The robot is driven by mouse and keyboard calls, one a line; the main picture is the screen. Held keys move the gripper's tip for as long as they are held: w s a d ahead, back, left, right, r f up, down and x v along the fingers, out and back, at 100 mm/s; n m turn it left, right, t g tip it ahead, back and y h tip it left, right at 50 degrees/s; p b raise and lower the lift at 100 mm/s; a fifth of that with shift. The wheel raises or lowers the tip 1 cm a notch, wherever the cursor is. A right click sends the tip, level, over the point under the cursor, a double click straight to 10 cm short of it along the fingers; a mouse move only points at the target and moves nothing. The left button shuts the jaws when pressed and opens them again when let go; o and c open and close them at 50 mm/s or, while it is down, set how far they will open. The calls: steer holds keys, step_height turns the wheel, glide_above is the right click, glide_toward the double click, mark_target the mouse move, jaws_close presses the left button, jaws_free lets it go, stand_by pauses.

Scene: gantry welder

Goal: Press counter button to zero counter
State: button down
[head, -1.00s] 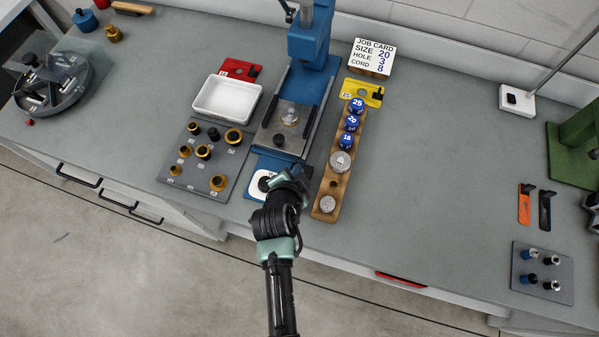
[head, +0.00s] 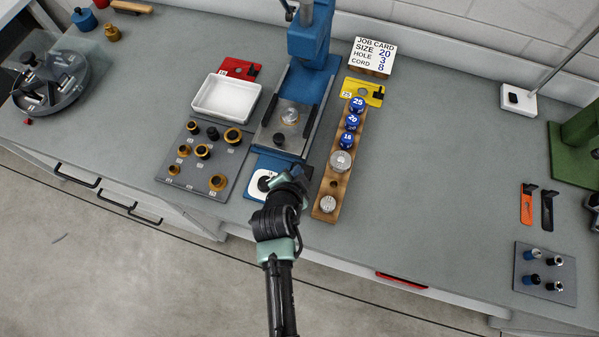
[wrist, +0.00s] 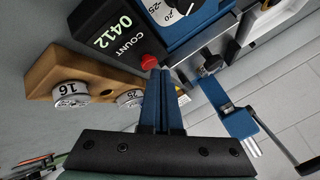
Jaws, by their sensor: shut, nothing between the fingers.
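In the head view my gripper (head: 296,176) is at the front of the blue press, between the white dial and the wooden rack. The counter and button are hidden there behind my arm.
The blue press (head: 309,45) stands behind my gripper, with the white dial (head: 262,183) close on the left. The wooden rack (head: 325,203) of weights is close on the right. A grey plate (head: 222,149) with several brass parts lies further left. Bench space right of the rack is clear.

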steer(key=shift+f+b, duration=0.5)
stand_by(0.4)
steer(key=shift+r, duration=0.1)
steer(key=shift+r+p, duration=0.75)
steer(key=shift+r, duration=0.05)
step_height(320, 180, up, 5)
steer(key=p, duration=0.4)
stand_by(1.0)
